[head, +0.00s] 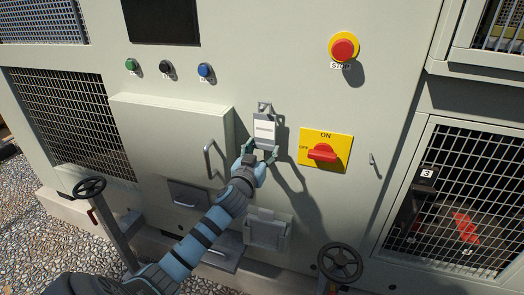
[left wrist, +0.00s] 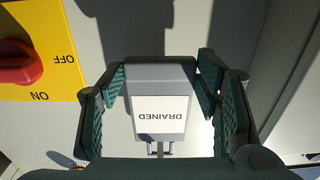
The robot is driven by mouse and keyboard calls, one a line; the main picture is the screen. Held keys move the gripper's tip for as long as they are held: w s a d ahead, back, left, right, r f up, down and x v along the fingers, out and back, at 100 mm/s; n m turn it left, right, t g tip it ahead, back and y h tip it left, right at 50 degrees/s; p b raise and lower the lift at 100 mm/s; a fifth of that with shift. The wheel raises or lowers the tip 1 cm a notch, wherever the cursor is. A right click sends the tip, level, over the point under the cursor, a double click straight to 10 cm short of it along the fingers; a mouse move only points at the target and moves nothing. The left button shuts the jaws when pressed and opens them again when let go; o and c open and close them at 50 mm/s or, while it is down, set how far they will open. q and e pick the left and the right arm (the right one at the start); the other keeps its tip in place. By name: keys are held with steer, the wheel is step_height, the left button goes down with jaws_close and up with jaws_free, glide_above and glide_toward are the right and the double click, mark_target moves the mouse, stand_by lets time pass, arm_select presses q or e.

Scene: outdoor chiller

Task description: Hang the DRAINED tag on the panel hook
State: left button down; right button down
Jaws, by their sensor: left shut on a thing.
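The DRAINED tag (head: 264,128) is a grey plate with a white label and a metal loop at its top. It is upright in front of the panel, left of the yellow switch plate. In the left wrist view the tag (left wrist: 160,100) appears upside down, its loop toward the bottom edge. My left gripper (head: 262,152) is shut on the tag's lower part, with the fingers (left wrist: 165,85) on both sides. A small metal hook (head: 373,159) sticks out of the panel right of the switch plate. Whether the loop touches anything behind it cannot be told. My right gripper is out of view.
A red rotary switch (head: 322,153) sits on the yellow plate, with a red stop button (head: 343,49) above. A box door with a handle (head: 208,158) is left of the tag. Valve handwheels (head: 340,262) stand below. The panel between tag and switch is clear.

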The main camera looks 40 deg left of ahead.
arm_select(q)
steer(key=shift+c, duration=2.3)
jaws_free()
steer(key=o, duration=0.5)
steer(key=shift+c, duration=0.2)
steer(key=shift+f, duration=0.1)
steer(key=s+d+f+b, duration=0.1)
steer(key=s+d+f, duration=0.1)
steer(key=s, duration=0.4)
steer(key=shift+s+d+f, duration=0.15)
steer(key=shift+s, duration=0.15)
